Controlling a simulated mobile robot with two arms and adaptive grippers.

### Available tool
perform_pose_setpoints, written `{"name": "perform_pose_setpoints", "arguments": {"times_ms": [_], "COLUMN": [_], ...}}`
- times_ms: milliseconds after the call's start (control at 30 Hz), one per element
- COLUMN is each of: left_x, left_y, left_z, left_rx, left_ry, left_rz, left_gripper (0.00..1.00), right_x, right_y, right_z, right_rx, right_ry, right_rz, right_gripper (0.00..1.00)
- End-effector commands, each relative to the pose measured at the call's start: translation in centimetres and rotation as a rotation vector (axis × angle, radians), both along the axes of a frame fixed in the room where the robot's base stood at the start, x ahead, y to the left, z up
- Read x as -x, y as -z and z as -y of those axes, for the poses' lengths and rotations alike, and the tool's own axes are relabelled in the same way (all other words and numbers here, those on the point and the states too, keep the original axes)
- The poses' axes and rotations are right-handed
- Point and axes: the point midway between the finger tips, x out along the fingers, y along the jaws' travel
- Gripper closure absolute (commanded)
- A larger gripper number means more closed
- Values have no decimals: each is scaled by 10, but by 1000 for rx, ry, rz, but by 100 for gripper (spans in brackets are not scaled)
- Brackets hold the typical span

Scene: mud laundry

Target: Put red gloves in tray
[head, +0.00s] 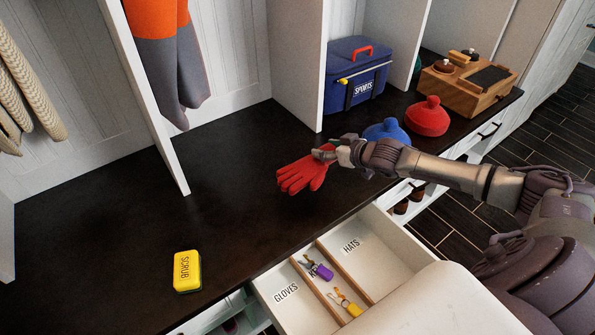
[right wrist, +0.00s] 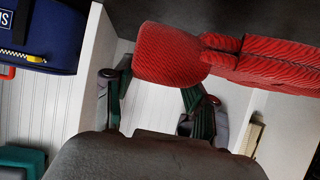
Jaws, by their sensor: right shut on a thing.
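The red gloves (head: 305,174) are held by my right gripper (head: 335,153), over the dark bench top near its front edge. The gripper is shut on their right end. In the right wrist view the red ribbed gloves (right wrist: 235,62) cross the top, beyond the fingers (right wrist: 152,104). I cannot tell whether there are one or two gloves. The open white drawer tray (head: 391,240) lies below and in front, with wooden dividers and labels GLOVES at left and HATS at right; the middle label is partly covered. My left gripper is not in view.
Keys with a purple fob (head: 321,270) and a yellow fob (head: 353,309) lie in the middle compartment. A yellow scrub sponge (head: 187,271) sits on the bench (head: 130,225). A blue hat (head: 388,130), red hat (head: 428,117), sports box (head: 345,65) and wooden organizer (head: 470,82) stand right.

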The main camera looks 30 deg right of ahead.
Motion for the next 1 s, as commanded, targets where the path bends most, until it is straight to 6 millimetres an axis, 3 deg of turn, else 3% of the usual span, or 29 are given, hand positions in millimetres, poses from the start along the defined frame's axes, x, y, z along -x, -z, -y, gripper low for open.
{"name": "perform_pose_setpoints", "arguments": {"times_ms": [200,467,733,1000], "left_x": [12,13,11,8], "left_y": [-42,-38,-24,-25], "left_z": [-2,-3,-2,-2], "left_rx": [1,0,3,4], "left_ry": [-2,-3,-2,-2], "left_rz": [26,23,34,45], "left_gripper": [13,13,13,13], "right_x": [-34,-48,-47,-47], "right_y": [29,42,79,80], "right_z": [-35,-48,-48,-48], "right_rx": [-2,1,1,1], "right_ry": [0,0,0,0], "right_rz": [4,1,0,1], "right_gripper": [79,79,79,80]}}
